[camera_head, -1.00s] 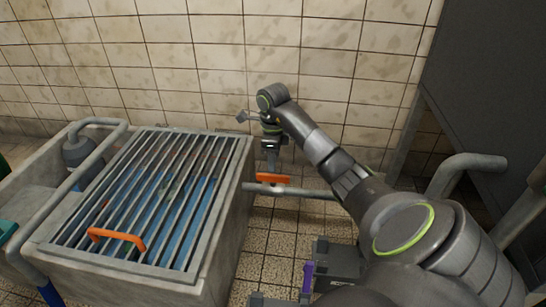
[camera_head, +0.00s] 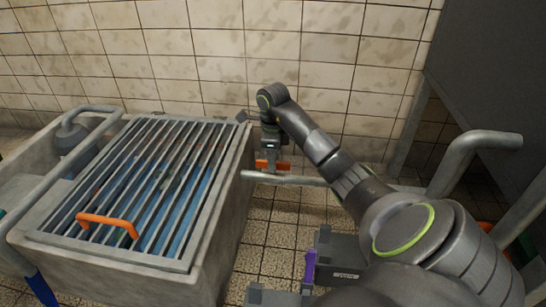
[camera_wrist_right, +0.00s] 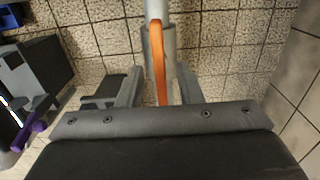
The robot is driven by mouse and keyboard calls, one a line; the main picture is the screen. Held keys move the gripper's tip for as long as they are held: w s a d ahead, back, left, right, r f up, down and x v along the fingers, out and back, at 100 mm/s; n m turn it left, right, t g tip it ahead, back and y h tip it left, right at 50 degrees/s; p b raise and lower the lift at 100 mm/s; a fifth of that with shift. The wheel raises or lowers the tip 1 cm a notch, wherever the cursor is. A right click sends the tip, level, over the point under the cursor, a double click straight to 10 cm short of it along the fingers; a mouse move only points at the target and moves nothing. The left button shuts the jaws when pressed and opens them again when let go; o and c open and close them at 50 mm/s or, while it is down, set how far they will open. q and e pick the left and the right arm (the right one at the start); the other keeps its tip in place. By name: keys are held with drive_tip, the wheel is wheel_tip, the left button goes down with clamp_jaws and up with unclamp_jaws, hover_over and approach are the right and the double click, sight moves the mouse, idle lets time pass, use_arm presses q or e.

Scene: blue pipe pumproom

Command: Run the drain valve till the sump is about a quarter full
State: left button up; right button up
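The drain valve's orange lever (camera_head: 264,165) sits on a grey pipe (camera_head: 300,181) right of the sump. My right gripper (camera_head: 270,160) is at the lever from above. In the right wrist view, the orange lever (camera_wrist_right: 158,65) lies between the two fingers, with gaps visible on both sides, so the right gripper (camera_wrist_right: 159,88) is open around it. The sump (camera_head: 215,262) is a concrete basin under a metal grate (camera_head: 145,190). Blue shows between the bars; I cannot tell the water level. My left gripper is not in view.
The grate has an orange handle (camera_head: 107,220). A bent grey pipe (camera_head: 475,145) rises at the right beside a dark panel (camera_head: 495,60). A purple item (camera_head: 311,264) shows at the bottom by dark grey blocks. Tiled floor is clear between the sump and these blocks.

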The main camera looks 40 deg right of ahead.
clamp_jaws()
idle(0.4)
